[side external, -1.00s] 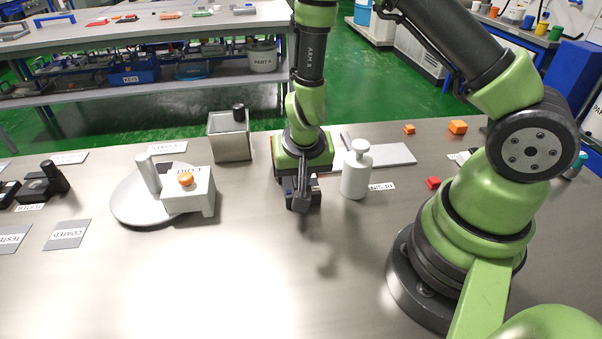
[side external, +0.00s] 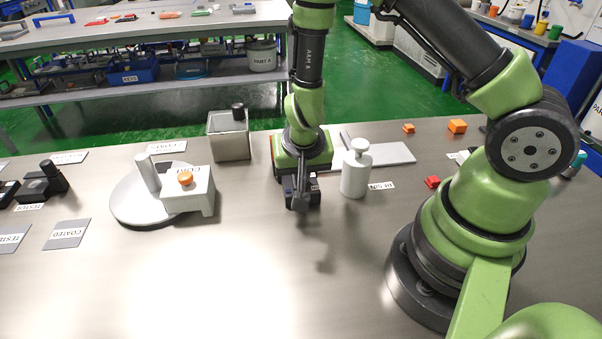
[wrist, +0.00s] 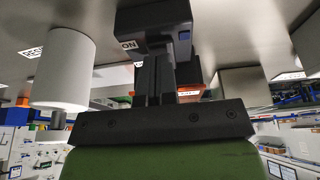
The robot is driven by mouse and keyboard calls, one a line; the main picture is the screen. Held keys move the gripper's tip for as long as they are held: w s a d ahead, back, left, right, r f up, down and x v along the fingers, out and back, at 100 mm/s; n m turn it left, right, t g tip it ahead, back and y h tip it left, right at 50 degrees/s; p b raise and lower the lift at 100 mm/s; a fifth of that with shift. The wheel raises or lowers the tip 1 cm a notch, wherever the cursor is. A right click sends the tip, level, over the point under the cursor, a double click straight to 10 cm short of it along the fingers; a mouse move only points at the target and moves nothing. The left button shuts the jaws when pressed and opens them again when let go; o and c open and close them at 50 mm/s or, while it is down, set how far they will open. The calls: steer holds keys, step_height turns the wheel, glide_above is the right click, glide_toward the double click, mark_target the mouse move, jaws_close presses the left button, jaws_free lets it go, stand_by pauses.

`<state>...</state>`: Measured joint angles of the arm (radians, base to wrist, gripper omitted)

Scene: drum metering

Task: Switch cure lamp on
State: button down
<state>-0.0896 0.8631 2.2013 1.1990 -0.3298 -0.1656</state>
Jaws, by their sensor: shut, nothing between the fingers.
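A white box marked CURE (side external: 200,201) stands at the edge of a round grey plate (side external: 130,212). An orange dome (side external: 185,178) sits on top of it; I cannot tell whether it is lit. A small black block with an ON label and a blue patch (wrist: 165,20) shows in the wrist view, right at my fingertips. My gripper (side external: 299,192) points down at the table, left of the white bottle. It is shut and empty, and its fingers also show in the wrist view (wrist: 153,72). I cannot tell whether they touch the block, which my gripper mostly hides in the side view.
The white bottle (side external: 356,173) stands close to the right of my gripper. A grey tin (side external: 231,140) with a dark knob stands at the back left. A flat light panel (side external: 389,154) lies behind the bottle. Small orange and red blocks (side external: 432,182) lie further right. The front of the table is clear.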

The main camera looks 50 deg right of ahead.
steer(key=shift+w+d+r, duration=0.15)
steer(key=shift+w+d, duration=0.1)
stand_by(0.3)
steer(key=shift+r, duration=0.55)
steer(key=v, duration=1.3)
steer(key=shift+s+a, duration=0.2)
steer(key=shift+s, duration=0.1)
steer(key=shift+f, duration=0.2)
